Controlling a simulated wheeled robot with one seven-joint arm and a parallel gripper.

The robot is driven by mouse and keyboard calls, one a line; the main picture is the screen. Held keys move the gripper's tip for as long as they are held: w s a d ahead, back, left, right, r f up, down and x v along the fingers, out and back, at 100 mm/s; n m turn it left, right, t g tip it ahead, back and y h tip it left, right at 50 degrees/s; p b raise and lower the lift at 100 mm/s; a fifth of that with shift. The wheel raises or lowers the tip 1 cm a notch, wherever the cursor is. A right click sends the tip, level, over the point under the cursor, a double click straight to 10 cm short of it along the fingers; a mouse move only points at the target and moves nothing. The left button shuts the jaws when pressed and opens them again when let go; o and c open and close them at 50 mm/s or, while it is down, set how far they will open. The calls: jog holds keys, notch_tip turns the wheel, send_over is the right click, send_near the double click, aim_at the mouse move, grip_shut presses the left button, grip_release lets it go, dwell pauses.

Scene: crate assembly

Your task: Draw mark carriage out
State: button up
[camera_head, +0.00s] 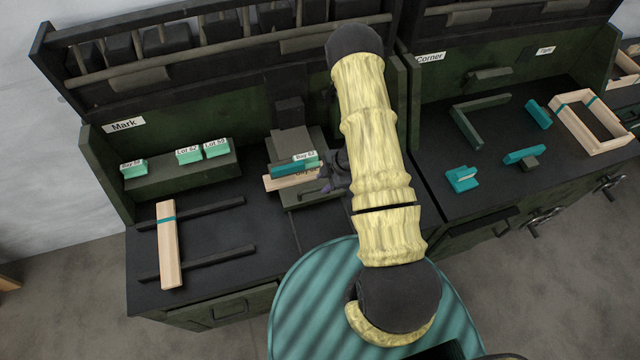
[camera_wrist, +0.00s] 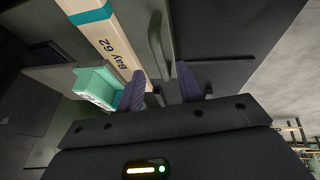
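The mark carriage (camera_head: 297,200) is a grey-green plate at the Mark station, under a dark upright press (camera_head: 290,115). A wooden slat (camera_head: 281,182) lies on it. The wrist view shows the slat (camera_wrist: 108,40) with a teal band and the print "Bay 62". A teal stamp block (camera_head: 296,166) labelled Bay 62 sits by the slat; a teal block (camera_wrist: 97,85) also shows in the wrist view. The carriage's bar handle (camera_wrist: 157,45) lies between and beyond my fingertips. My gripper (camera_wrist: 161,74) is open, its purple fingers apart; my arm partly hides it in the head view.
Teal stamps (camera_head: 188,155) stand on a ledge at left. Another slat (camera_head: 168,245) lies across two dark rails (camera_head: 200,265). The Corner bench at right holds teal clamps (camera_head: 462,178) and a wooden frame (camera_head: 590,122). The bench front right of the rails looks clear.

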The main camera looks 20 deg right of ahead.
aim_at(317, 188)
jog(key=shift+x, duration=1.8)
grip_shut()
